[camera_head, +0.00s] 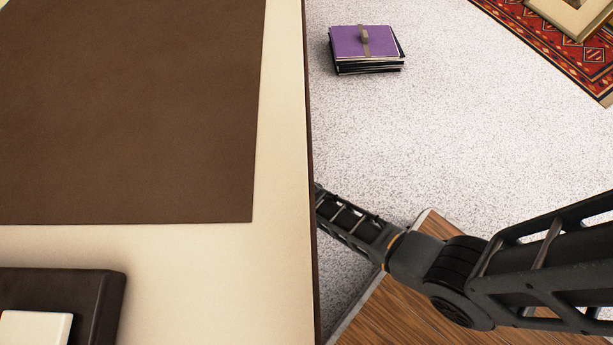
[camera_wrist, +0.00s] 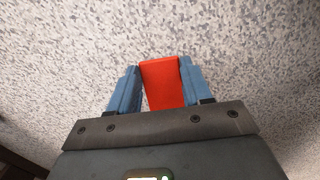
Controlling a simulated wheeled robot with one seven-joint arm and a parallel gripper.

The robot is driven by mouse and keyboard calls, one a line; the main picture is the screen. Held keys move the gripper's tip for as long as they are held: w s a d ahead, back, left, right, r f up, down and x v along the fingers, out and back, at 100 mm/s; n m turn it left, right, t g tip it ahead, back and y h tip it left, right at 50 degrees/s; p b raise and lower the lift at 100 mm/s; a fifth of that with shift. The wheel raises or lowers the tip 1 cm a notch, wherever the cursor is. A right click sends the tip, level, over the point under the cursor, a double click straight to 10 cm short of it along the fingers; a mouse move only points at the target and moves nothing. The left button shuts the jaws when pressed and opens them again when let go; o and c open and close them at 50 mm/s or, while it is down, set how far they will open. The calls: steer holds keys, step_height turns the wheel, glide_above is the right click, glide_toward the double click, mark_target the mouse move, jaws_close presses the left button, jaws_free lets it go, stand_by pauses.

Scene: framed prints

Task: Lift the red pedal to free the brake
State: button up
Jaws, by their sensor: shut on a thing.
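The red pedal (camera_wrist: 162,82) shows in the wrist view as a flat red piece between the two blue fingers of my gripper (camera_wrist: 155,85). My gripper is shut on it, with a finger against or close to each side. Speckled grey carpet lies behind the pedal. What the pedal joins to is hidden behind the gripper body. In the head view my arm reaches down past the edge of the table, and both the gripper and the pedal are hidden behind it.
A table with a cream top (camera_head: 284,120) and a brown mat (camera_head: 130,110) fills the left of the head view. A purple-topped stack (camera_head: 364,45) lies on the carpet (camera_head: 450,130).

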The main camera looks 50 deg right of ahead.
jaws_close()
steer(key=shift+r, duration=0.1)
steer(key=shift+w+a+r+g+h+p, duration=0.1)
steer(key=shift+w+r+g+h+p, duration=0.1)
steer(key=shift+r+g+h+p, duration=0.5)
steer(key=shift+w+a+r+g+h, duration=0.15)
steer(key=shift+r+g+h, duration=0.2)
steer(key=shift+g+h, duration=0.3)
steer(key=shift+w+a+r+g+h, duration=0.15)
steer(key=shift+r+g+h, duration=0.15)
steer(key=shift+g+h, duration=0.3)
steer(key=o, duration=1.1)
jaws_free()
steer(key=shift+o, duration=0.2)
